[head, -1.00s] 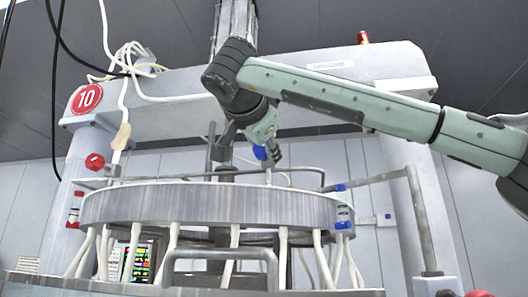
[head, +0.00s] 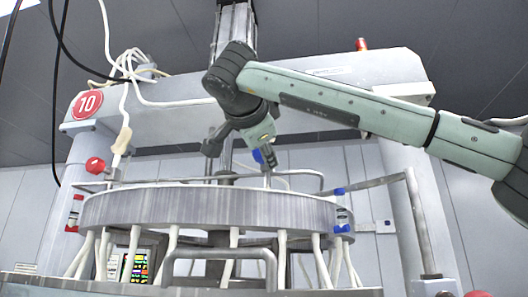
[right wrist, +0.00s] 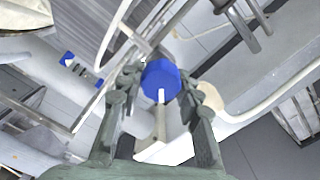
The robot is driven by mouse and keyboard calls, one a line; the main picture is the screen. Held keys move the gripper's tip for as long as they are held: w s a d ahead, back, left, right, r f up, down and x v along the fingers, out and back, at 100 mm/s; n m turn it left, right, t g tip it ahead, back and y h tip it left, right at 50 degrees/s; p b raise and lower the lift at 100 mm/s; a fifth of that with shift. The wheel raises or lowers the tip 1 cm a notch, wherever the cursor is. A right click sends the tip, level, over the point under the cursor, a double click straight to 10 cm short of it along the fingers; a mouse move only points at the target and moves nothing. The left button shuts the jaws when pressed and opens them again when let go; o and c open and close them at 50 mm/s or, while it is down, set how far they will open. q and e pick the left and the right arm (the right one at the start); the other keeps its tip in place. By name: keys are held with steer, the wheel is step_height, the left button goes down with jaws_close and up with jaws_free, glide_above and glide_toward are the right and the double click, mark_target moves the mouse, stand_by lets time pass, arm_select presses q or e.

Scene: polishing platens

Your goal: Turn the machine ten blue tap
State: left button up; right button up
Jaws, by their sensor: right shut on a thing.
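The machine with the round red "10" sign (head: 87,103) fills the head view. Its blue tap (head: 258,156) is above the round metal platen rim (head: 210,207), near the central column. My right gripper (head: 264,150) reaches in from the right and is shut on this tap. The fingers partly hide the tap in the head view. My left gripper is not in view.
Metal rails (head: 375,183) run above the platen close to the gripper. Other blue fittings (head: 341,228) are at the rim's right side. A red knob (head: 95,165) is on the left post. Pale hoses (head: 170,255) hang below the rim, and black cables hang at upper left.

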steer(key=o, duration=1.2)
steer(key=s, duration=0.4)
steer(key=s+a, duration=0.1)
steer(key=s, duration=0.3)
steer(key=s+a, duration=0.1)
steer(key=s, duration=0.3)
steer(key=shift+a, duration=0.15)
steer(key=shift+w, duration=0.1)
